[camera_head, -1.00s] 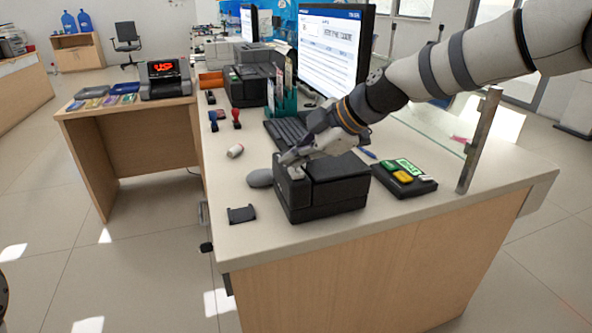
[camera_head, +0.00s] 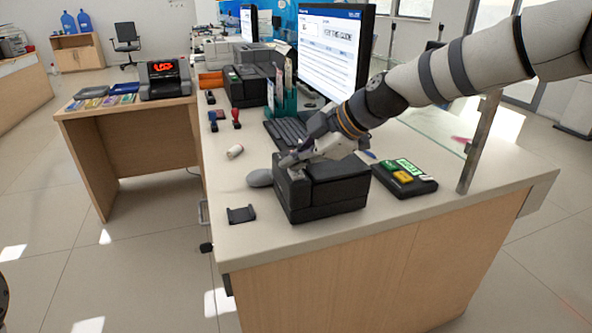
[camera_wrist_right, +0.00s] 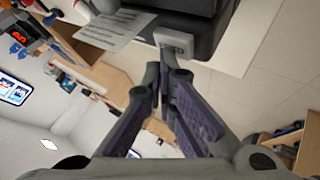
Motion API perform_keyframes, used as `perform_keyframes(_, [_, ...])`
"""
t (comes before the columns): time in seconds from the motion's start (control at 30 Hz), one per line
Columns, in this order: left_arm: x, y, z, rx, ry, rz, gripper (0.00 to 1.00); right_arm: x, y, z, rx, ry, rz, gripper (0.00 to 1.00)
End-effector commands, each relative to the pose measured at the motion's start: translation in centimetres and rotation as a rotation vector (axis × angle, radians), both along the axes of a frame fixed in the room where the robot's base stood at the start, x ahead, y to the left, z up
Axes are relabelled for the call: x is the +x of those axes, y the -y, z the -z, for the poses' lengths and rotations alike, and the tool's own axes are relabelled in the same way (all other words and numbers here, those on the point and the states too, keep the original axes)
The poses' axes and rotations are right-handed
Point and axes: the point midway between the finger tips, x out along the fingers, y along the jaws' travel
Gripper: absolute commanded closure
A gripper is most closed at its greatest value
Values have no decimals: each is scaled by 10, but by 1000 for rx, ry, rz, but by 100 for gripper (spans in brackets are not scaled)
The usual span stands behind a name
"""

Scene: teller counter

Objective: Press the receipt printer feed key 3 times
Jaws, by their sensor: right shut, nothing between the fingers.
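The receipt printer (camera_head: 330,197) is a black box near the front of the counter. Its pale grey feed key (camera_wrist_right: 174,42) shows in the right wrist view on the printer's dark body (camera_wrist_right: 203,28). My right gripper (camera_head: 287,162) is over the printer's left side, pointing down at the key. In the wrist view the right gripper's fingertips (camera_wrist_right: 163,68) are together and empty, right by the key's edge. I cannot tell whether they touch it. My left gripper is not in view.
A grey mouse (camera_head: 260,178) and a small black holder (camera_head: 241,214) lie left of the printer. The keyboard (camera_head: 287,132) and monitor (camera_head: 333,52) are behind.

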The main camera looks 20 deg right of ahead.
Motion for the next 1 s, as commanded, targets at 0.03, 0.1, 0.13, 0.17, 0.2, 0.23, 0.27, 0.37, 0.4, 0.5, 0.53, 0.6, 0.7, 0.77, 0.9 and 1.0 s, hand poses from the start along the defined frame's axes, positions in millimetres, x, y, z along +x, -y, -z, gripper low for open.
perform_keyframes(0.03, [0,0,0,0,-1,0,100,0,0,2,0,-1,0,100])
perform_keyframes(0.1, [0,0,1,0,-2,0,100,0,0,2,0,-1,0,100])
perform_keyframes(0.13, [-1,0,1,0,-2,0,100,0,0,3,0,-1,0,100])
perform_keyframes(0.17, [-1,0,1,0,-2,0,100,0,0,3,0,-1,0,100])
perform_keyframes(0.2, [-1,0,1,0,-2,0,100,0,0,3,0,-1,0,100])
perform_keyframes(0.23, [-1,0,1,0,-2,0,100,0,0,3,0,-1,0,100])
perform_keyframes(0.27, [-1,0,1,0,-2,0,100,0,0,3,0,-1,0,100])
perform_keyframes(0.37, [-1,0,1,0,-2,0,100,0,0,3,0,-1,0,100])
perform_keyframes(0.4, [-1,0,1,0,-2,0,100,0,0,3,0,-2,1,100])
perform_keyframes(0.5, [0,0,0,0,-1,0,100,0,0,2,-1,-1,0,100])
perform_keyframes(0.53, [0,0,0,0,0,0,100,0,0,1,-1,-1,0,100])
perform_keyframes(0.6, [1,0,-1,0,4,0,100,0,0,-2,0,0,0,100])
perform_keyframes(0.7, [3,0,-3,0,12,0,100,0,0,-9,-1,3,0,100])
perform_keyframes(0.77, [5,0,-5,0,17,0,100,0,0,-13,-1,4,-1,100])
perform_keyframes(0.9, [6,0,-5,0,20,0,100,0,0,-16,-1,0,-1,100])
perform_keyframes(1.0, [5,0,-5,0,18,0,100,0,0,-15,-1,-1,0,100])
